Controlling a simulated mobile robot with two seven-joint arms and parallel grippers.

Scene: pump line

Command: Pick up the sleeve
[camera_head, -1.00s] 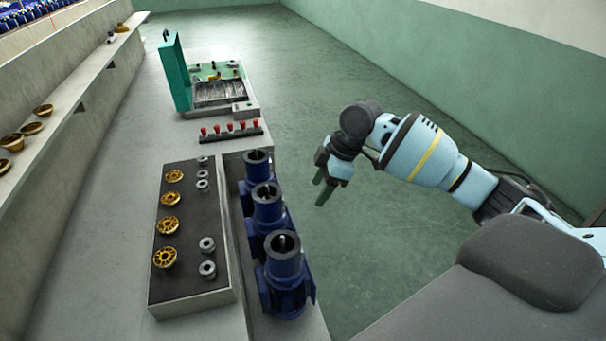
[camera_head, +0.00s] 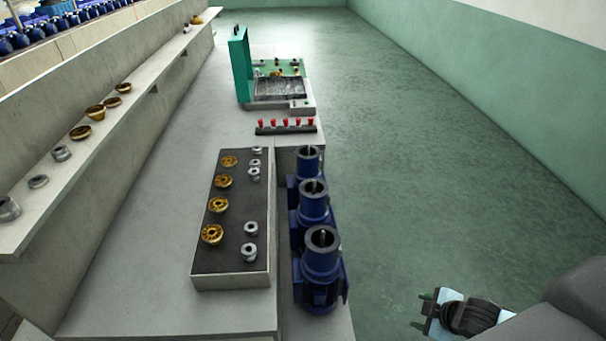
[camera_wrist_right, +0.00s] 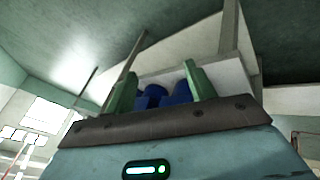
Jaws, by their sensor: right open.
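Several small grey metal ring-shaped parts, which look like sleeves, stand on the dark tray (camera_head: 231,283) along its right side. One (camera_head: 249,252) is at the near right corner, with another (camera_head: 251,229) just behind it. I cannot tell which one is the sleeve meant. My right gripper (camera_head: 423,311) is low at the bottom right, over the green floor, well to the right of the tray and apart from everything. Its green fingers are open and empty in the right wrist view (camera_wrist_right: 162,82). My left gripper is not in view.
Several gold wheels (camera_head: 212,234) share the tray. Blue pump housings (camera_head: 321,262) line its right side, between tray and gripper. Behind are a red-pegged rack (camera_head: 286,128) and a station with a raised green panel (camera_head: 240,66). A shelf (camera_head: 110,118) runs along the left.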

